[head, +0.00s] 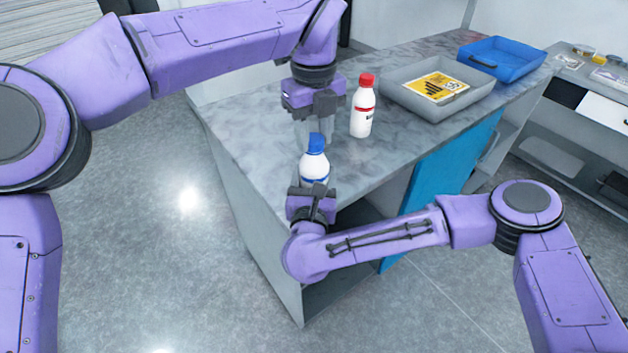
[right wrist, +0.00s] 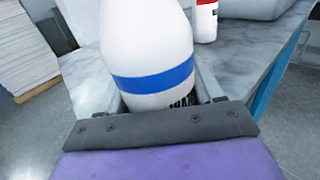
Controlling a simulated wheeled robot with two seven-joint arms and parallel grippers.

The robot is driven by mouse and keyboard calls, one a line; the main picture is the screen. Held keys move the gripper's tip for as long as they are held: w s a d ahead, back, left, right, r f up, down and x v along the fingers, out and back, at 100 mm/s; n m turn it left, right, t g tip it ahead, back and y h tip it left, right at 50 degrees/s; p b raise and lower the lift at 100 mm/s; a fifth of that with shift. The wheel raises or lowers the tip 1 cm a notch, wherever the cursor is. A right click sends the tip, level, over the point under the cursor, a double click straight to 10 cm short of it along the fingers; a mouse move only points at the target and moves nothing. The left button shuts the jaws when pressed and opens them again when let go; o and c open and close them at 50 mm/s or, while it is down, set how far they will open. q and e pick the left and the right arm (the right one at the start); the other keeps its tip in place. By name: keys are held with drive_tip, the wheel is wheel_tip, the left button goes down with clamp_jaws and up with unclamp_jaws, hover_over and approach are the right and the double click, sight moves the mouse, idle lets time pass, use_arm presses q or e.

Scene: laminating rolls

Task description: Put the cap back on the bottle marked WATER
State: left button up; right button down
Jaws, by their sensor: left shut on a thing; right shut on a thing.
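A white bottle with a blue band (head: 314,168) stands upright in my right gripper (head: 313,188), whose jaws are shut on its lower body. It fills the middle of the right wrist view (right wrist: 150,60), where its dark lettering is mostly hidden by the gripper and its top is out of frame. The blue cap (head: 316,142) is at the top of this bottle, in line with its neck. My left gripper (head: 315,138) points down from above and is shut on the cap. I cannot tell whether the cap is seated on the neck.
A white bottle with a red cap (head: 362,108) stands on the grey marbled counter (head: 255,125), just right of my left gripper. A grey tray (head: 400,98) with a yellow label card (head: 437,87) and a blue tray (head: 520,62) lie farther back.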

use_arm(q)
drive_tip(key=m, duration=0.9)
drive_tip(key=shift+m, duration=0.4)
drive_tip(key=m, duration=0.5)
drive_tip(key=shift+f+m, duration=0.1)
drive_tip(key=shift+m, duration=0.2)
drive_tip(key=m, duration=0.4)
drive_tip(key=o, duration=1.2)
drive_tip(key=shift+c, duration=0.2)
drive_tip(key=shift+r, duration=2.3)
drive_tip(key=shift+c, duration=0.5)
